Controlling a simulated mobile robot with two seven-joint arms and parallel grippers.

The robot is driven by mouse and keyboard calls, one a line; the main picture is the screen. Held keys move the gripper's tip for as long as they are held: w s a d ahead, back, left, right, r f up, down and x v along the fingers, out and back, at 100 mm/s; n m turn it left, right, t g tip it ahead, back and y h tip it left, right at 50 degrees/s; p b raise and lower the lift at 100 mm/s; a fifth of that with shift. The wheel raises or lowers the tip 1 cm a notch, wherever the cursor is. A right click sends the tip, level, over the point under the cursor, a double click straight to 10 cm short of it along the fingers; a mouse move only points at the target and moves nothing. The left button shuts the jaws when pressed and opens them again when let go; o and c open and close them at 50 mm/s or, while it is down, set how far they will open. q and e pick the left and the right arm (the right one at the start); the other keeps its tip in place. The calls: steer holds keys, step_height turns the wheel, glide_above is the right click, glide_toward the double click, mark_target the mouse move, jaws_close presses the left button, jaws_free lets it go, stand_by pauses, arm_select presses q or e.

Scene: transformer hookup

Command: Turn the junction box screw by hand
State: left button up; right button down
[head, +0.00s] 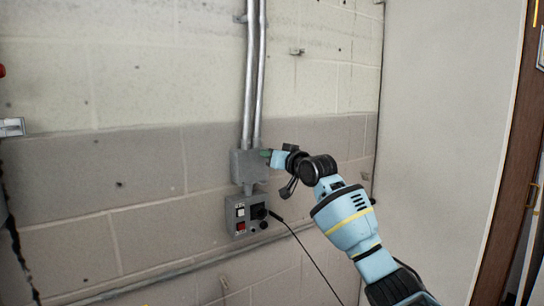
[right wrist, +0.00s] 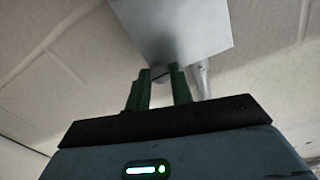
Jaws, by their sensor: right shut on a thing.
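The grey junction box (head: 243,166) is on the block wall, below two vertical conduits. In the right wrist view the box (right wrist: 190,30) is directly ahead of my fingers. The screw (right wrist: 160,71) shows only as a small dark piece between the fingertips at the box's near face; most of it is hidden. My right gripper (head: 266,154) reaches the right side of the box. Its green fingers (right wrist: 160,78) are shut on the screw with a narrow gap between them. My left gripper is not in view.
A grey control box (head: 238,215) with switches and a red button is below the junction box, with a black cable (head: 305,248) running from it down to the right. Conduits (head: 255,75) rise above. A horizontal pipe (head: 170,273) runs low along the wall. A door (head: 500,160) is at the right.

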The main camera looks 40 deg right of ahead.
steer(key=n, duration=0.9)
steer(key=shift+r, duration=0.1)
steer(key=shift+n, duration=0.4)
steer(key=c, duration=1.2)
jaws_free()
steer(key=s, duration=0.7)
steer(key=shift+s+a, duration=0.4)
